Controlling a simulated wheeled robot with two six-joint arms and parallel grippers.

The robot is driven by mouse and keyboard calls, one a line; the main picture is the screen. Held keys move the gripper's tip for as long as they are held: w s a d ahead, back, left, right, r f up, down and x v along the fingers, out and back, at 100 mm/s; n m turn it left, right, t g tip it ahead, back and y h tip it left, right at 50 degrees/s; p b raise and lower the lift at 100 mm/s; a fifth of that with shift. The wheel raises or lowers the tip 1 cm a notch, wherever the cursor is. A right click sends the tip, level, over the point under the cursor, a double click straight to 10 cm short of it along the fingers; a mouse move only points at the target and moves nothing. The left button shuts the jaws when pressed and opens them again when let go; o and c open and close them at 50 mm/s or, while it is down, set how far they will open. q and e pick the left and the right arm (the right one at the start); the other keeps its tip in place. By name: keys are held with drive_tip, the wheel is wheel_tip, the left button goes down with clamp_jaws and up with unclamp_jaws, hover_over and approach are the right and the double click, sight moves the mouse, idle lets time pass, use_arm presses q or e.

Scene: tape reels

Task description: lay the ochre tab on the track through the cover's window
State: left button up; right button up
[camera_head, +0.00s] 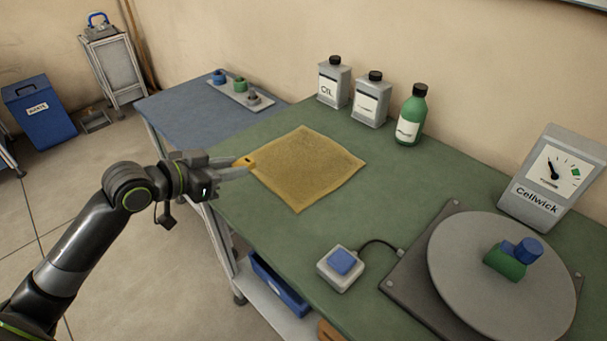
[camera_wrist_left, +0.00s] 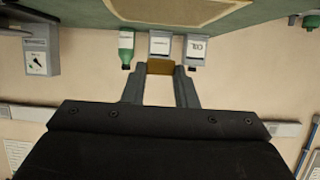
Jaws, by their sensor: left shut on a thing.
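My left gripper (camera_head: 238,167) is shut on the ochre tab (camera_head: 245,162), which sticks out at its fingertips beside the left edge of the ochre cloth. In the left wrist view the tab (camera_wrist_left: 160,67) spans the gap between the two fingers (camera_wrist_left: 160,75). A round grey disc (camera_head: 465,285) lies on a dark square base (camera_head: 405,283) at the right front of the bench, far from the gripper. A green piece (camera_head: 505,264) and a blue piece (camera_head: 529,251) sit on it. I cannot make out a window or a track. My right gripper is not in view.
The ochre cloth (camera_head: 307,167) lies flat on the green bench (camera_head: 235,210). A blue button box (camera_head: 341,264) stands near the front edge, cabled to the base. Two grey cans (camera_head: 372,102), a green bottle (camera_head: 410,118) and a dial meter (camera_head: 550,178) stand behind.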

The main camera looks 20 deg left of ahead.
use_arm(q)
drive_tip(key=shift+w+a+f, duration=0.1)
drive_tip(key=shift+w+a, duration=0.1)
drive_tip(key=shift+w, duration=0.05)
drive_tip(key=b, duration=0.1)
hover_over(237, 206)
wheel_tip(237, 206, down, 6)
drive_tip(key=shift+w+r, duration=0.1)
drive_tip(key=shift+r, duration=0.1)
wheel_tip(237, 206, down, 3)
drive_tip(key=shift+f, duration=0.1)
drive_tip(key=shift+f+b, duration=0.3)
drive_tip(key=shift+f, duration=0.15)
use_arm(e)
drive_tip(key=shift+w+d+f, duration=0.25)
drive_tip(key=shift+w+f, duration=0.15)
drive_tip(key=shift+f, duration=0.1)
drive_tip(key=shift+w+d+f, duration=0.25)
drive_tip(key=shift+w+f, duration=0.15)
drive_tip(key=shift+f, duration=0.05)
